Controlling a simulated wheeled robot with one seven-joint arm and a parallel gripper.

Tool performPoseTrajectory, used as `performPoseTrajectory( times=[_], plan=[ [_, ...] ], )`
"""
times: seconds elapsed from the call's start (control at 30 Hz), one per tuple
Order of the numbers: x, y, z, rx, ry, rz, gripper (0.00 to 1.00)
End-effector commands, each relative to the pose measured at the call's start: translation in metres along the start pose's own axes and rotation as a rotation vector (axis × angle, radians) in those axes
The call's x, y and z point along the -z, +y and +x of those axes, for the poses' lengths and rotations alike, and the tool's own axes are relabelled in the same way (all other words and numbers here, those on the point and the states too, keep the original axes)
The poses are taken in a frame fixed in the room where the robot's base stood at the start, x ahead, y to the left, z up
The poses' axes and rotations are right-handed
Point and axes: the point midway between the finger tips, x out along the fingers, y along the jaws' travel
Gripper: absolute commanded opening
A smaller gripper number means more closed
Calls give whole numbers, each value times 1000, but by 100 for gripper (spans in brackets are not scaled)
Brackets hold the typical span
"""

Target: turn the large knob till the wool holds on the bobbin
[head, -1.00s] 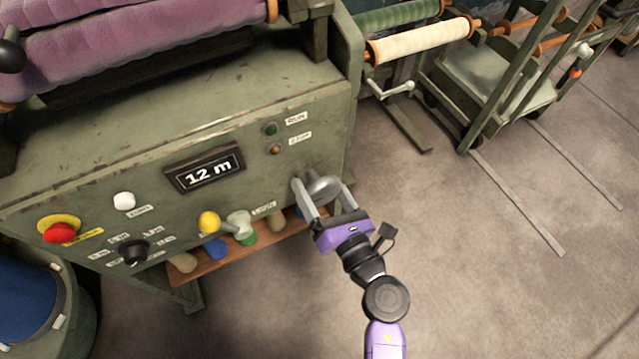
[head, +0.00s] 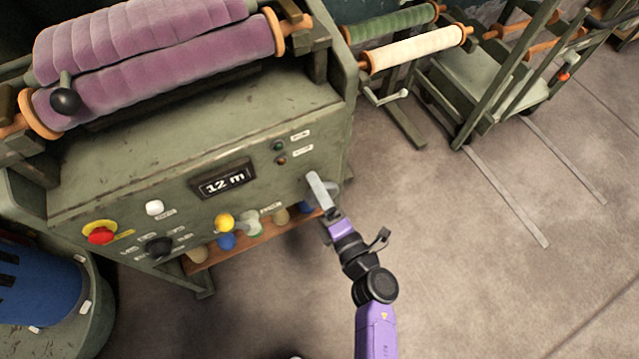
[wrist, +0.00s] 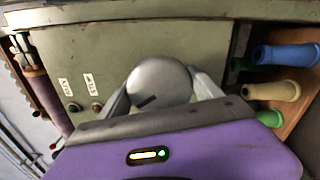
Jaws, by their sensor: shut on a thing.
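The large knob (wrist: 160,78) is a round grey metal knob with a dark mark on its face, on the green machine's front panel. My gripper (head: 321,190) is shut on it, with one finger on each side in the wrist view. In the head view, the fingers hide most of the knob. Lilac wool lies in two thick rolls (head: 170,75) on top of the machine, on rollers with orange wooden ends. I cannot tell which of these is the bobbin. The display (head: 223,182) reads 12 m.
The panel also carries a red button (head: 101,236), a white button (head: 154,208), a black knob (head: 158,248) and a yellow-ended lever (head: 224,222). Small bobbins stand on a wooden shelf (head: 200,262) below. A trolley (head: 490,85) stands back right.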

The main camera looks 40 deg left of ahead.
Motion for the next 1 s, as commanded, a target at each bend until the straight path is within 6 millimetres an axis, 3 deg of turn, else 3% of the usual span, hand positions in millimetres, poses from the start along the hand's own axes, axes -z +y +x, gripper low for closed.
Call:
performPoseTrajectory(
  times=[0.6, 1.0],
  plan=[
    [-3, 3, 0, 1, -4, 569, 34],
    [-2, 1, 0, 1, -4, 800, 34]
  ],
)
